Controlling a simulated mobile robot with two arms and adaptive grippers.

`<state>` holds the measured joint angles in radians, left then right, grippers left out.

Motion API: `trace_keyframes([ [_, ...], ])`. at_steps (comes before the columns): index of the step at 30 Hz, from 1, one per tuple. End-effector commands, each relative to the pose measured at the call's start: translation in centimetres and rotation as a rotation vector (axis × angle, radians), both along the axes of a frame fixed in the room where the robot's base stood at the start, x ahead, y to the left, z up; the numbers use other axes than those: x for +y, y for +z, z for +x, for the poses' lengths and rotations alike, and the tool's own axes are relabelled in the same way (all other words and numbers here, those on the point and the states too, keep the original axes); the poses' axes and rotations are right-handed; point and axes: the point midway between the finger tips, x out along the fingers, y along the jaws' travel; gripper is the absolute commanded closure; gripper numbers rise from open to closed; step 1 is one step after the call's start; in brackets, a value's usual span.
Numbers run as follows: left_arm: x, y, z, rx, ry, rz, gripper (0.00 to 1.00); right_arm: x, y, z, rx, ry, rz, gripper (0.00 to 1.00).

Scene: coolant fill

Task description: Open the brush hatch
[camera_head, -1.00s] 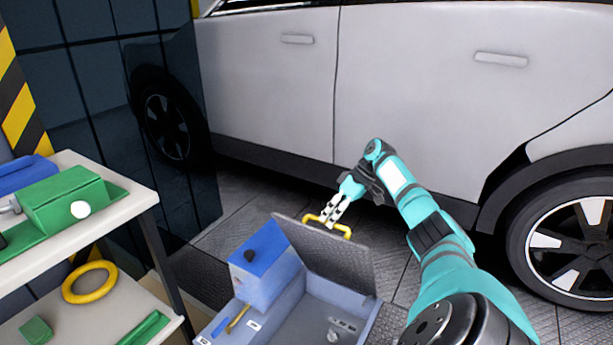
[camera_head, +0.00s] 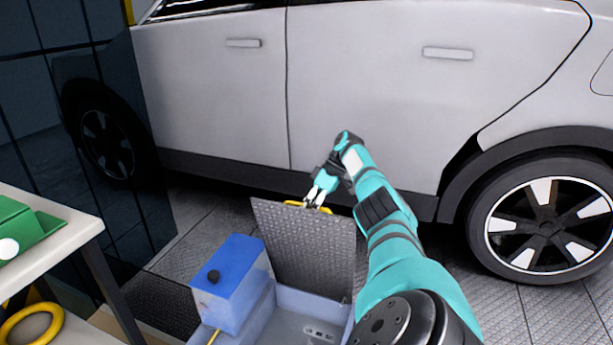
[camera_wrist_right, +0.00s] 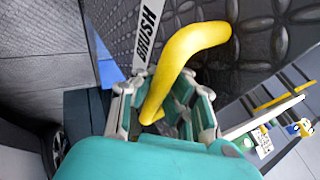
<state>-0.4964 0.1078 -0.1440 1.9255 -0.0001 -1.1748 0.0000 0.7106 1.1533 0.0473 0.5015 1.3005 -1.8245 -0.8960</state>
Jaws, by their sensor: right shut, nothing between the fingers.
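The brush hatch is a dark tread-plate lid (camera_head: 305,245) standing raised, roughly upright, at the back of the blue-grey box (camera_head: 285,325). Its yellow handle (camera_head: 292,203) is at the top edge. My right gripper (camera_head: 314,203) is at the handle, its fingers shut. In the right wrist view the yellow handle (camera_wrist_right: 185,60) passes close in front of and across the fingers (camera_wrist_right: 165,110), hiding part of them; I see no clear grip. A white label (camera_wrist_right: 146,35) reading BRUSH is on the lid. My left gripper is not in view.
A blue tank (camera_head: 232,285) with a black cap stands left of the open box. The white car (camera_head: 380,90) is close behind the lid and arm. A table (camera_head: 50,240) with a green item stands at the left.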

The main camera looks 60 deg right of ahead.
Motion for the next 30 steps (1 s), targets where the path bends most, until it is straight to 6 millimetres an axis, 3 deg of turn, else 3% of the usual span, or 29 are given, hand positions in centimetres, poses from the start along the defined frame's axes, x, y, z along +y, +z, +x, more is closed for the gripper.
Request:
trace_keyframes([
  [5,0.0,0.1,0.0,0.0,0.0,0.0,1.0,-0.1,0.4,0.0,-0.007,0.0,0.0,1.0],
  [14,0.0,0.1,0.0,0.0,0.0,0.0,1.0,-0.1,0.6,0.1,-0.011,0.001,-0.001,0.62],
  [23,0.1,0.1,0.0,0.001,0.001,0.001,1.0,-0.1,0.8,0.1,-0.013,0.001,-0.001,0.62],
  [30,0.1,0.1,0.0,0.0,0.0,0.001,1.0,-0.1,4.3,0.2,-0.016,0.002,-0.003,0.62],
])
